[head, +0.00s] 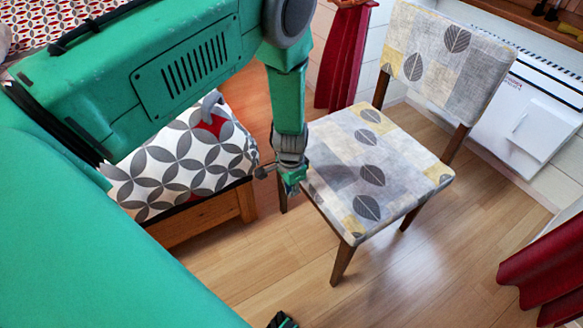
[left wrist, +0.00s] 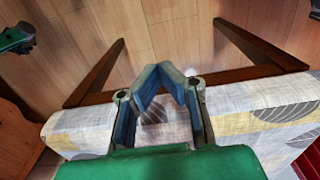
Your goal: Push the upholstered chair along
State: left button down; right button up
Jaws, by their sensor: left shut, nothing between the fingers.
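The upholstered chair (head: 340,160) stands upright on the floor, with a grey, white and yellow leaf-patterned seat and back and dark wooden legs. My left gripper (head: 292,186) points down at the seat's near-left edge, overlapping it in the head view. In the left wrist view, the left gripper's fingertips (left wrist: 166,74) meet with nothing between them, beside the chair's seat edge (left wrist: 245,122) and two wooden legs. I cannot tell whether they touch the chair. A green and black part of mine, perhaps the right gripper (head: 283,320), shows at the bottom edge; its jaws are unclear.
A bed or bench with a grey-and-white patterned cover (head: 185,150) stands left of the chair. A white heater (head: 525,115) is on the wall behind the chair. Red curtains (head: 342,55) hang at the back and lower right. The wooden floor (head: 430,270) in front is clear.

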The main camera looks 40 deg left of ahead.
pick_arm(q)
jog(key=shift+w+d+f+b, duration=0.3)
jog(key=shift+w+f+b, duration=0.1)
jog(key=shift+w+f, duration=0.2)
jog(key=shift+w+d+f+b, duration=0.3)
jog(key=shift+w+f+b, duration=0.15)
jog(key=shift+w+f, duration=0.15)
jog(key=shift+w+d+f+b, duration=0.3)
jog(key=shift+w+f+b, duration=0.15)
jog(key=shift+w, duration=0.2)
pick_arm(e)
jog(key=shift+d+f, duration=0.15)
jog(key=shift+f, duration=1.45)
